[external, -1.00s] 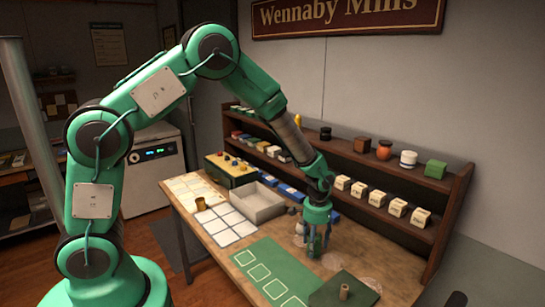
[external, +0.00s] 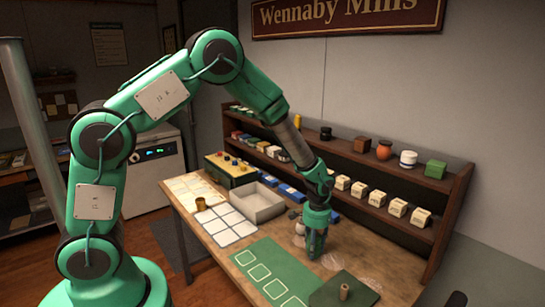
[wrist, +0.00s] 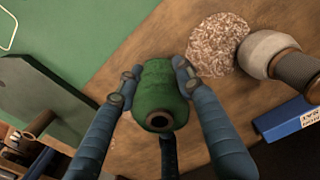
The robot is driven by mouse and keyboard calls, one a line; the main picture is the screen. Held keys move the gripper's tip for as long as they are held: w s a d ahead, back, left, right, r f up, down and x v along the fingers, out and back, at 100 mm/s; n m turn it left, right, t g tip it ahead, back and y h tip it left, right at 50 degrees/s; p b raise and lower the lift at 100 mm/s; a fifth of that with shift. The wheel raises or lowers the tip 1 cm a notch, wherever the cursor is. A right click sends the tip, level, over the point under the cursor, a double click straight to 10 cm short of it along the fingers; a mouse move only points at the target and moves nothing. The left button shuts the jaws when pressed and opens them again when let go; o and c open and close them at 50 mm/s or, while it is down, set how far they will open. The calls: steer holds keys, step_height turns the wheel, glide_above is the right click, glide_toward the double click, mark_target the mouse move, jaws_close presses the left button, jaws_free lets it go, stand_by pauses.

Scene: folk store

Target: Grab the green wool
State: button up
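The green wool (wrist: 157,92) is a spool-like roll with a dark hole in its end, in the middle of the wrist view. In the external view my gripper (external: 314,252) points down low over the right part of the workbench. I cannot make out the wool in that view, and I cannot tell whether it rests on the bench or is just above it.
A grey-and-dark spool (wrist: 278,58) and a speckled round patch (wrist: 218,45) lie right of the wool. A blue box (wrist: 288,118) is nearby. On the workbench (external: 210,259) are a green mat (external: 250,256), a grey tray (external: 262,205) and a dark green board (external: 362,291). A shelf (external: 400,228) stands behind.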

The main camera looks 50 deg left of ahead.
steer(key=shift+r, duration=0.1)
stand_by(0.3)
steer(key=shift+r, duration=0.8)
step_height(320, 180, up, 2)
steer(key=shift+s+p, duration=0.15)
steer(key=shift+p, duration=0.2)
steer(key=s+a, duration=0.1)
steer(key=s, duration=0.4)
steer(key=s+a, duration=0.1)
steer(key=s, duration=0.4)
steer(key=s+a+r+p, duration=0.1)
steer(key=s, duration=0.4)
steer(key=shift+s+r, duration=0.1)
steer(key=shift+s, duration=0.1)
